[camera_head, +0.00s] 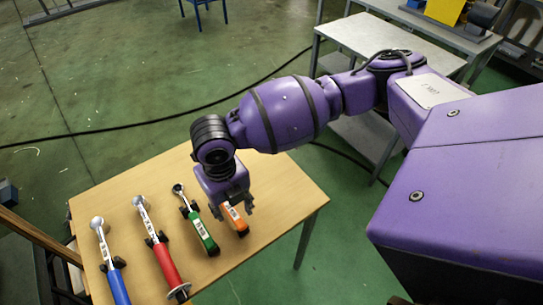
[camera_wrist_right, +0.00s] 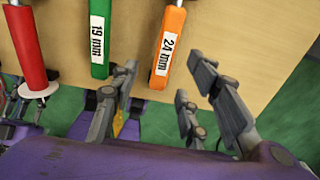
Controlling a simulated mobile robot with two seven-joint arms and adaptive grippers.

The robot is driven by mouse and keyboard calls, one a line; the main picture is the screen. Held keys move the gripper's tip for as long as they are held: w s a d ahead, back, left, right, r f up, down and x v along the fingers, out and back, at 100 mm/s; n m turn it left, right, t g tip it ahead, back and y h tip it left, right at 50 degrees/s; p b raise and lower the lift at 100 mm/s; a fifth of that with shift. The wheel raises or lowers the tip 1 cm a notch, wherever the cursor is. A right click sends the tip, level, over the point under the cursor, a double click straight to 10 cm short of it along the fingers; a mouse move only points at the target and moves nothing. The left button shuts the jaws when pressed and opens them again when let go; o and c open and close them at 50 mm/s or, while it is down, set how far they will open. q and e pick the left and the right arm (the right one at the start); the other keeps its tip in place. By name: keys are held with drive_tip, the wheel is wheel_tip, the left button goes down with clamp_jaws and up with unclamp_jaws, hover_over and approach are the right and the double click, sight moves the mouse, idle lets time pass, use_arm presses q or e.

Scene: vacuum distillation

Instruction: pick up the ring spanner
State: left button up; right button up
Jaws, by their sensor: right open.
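Several long-handled tools lie side by side on the wooden table. The green-handled tool (camera_head: 203,231) has a dark, ring-like head at its far end; its label reads 19 mm in the right wrist view (camera_wrist_right: 100,45). The orange-handled tool (camera_head: 235,220) lies to its right, labelled 24 mm in the right wrist view (camera_wrist_right: 168,48). Its head is hidden under my right gripper, so I cannot tell which tool is the ring spanner. My right gripper (camera_head: 233,208) is open over the orange handle, its fingers on either side in the picture. Contact is unclear. My left gripper is out of view.
A red-handled tool (camera_head: 166,264) with a disc at its end and a blue-handled tool (camera_head: 117,286) lie further left. The wooden table (camera_head: 283,205) is bare on its right side. A grey metal table (camera_head: 362,36) stands behind my right arm.

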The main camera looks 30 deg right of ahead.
sight(232, 212)
drive_tip(key=f, duration=0.5)
drive_tip(key=shift+w+d+f, duration=0.2)
drive_tip(key=shift+w+f, duration=0.2)
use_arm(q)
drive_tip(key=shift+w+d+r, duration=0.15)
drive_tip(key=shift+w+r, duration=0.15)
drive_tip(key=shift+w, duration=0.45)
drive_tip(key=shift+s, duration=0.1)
use_arm(e)
drive_tip(key=c, duration=0.6)
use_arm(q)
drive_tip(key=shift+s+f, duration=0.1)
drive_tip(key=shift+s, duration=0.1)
use_arm(e)
drive_tip(key=shift+w+r, duration=0.1)
clamp_jaws()
